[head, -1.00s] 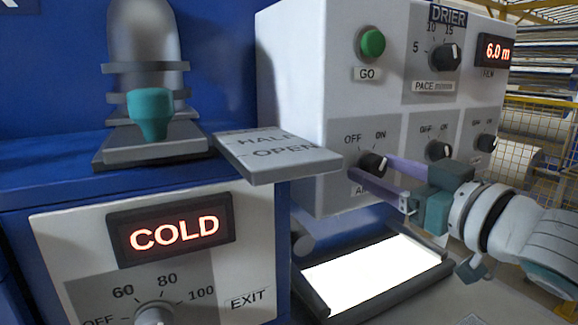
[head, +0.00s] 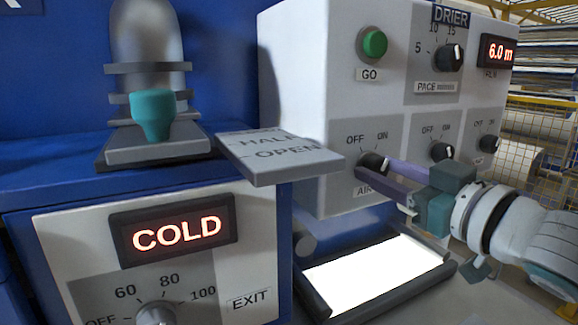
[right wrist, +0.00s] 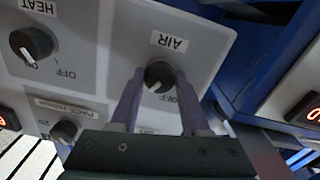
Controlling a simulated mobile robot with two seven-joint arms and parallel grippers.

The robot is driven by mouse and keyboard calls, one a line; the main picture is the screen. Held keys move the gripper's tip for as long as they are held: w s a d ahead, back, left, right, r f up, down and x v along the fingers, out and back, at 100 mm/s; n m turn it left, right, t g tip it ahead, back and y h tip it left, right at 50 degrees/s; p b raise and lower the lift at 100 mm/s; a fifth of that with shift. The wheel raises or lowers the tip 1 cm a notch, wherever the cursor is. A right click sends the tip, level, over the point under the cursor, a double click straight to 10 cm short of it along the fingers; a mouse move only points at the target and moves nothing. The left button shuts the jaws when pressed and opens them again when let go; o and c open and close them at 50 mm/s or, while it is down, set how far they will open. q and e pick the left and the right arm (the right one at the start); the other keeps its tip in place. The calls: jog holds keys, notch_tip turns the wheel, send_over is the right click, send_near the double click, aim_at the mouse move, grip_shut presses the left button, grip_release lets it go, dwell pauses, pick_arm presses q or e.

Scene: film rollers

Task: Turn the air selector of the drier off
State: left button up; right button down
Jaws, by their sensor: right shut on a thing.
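The air selector (head: 373,163) is a black round knob with a white pointer mark, low on the left of the drier's (head: 292,90) white front. OFF is printed at its upper left and ON at its upper right. In the right wrist view the air knob (right wrist: 158,74) appears upside down, its white mark turned to the ON side. My right gripper (head: 376,170) is shut on this knob, one purple finger on each side; both fingers also flank it in the right wrist view (right wrist: 158,92). The fingers partly cover the labels. My left gripper is not in view.
Other drier knobs, one beside the air selector (head: 440,151) and the pace knob (head: 448,57), sit close by. A green GO button (head: 374,44) is above. A grey HALF OPEN plate (head: 280,157) juts out to the left, near the panel. A lit tray (head: 375,275) lies below.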

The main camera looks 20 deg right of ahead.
jog(key=n+p, duration=0.1)
jog(key=n, duration=0.9)
jog(key=shift+n, duration=0.7)
jog(key=shift+c, duration=1.9)
grip_release()
jog(key=shift+s, duration=0.1)
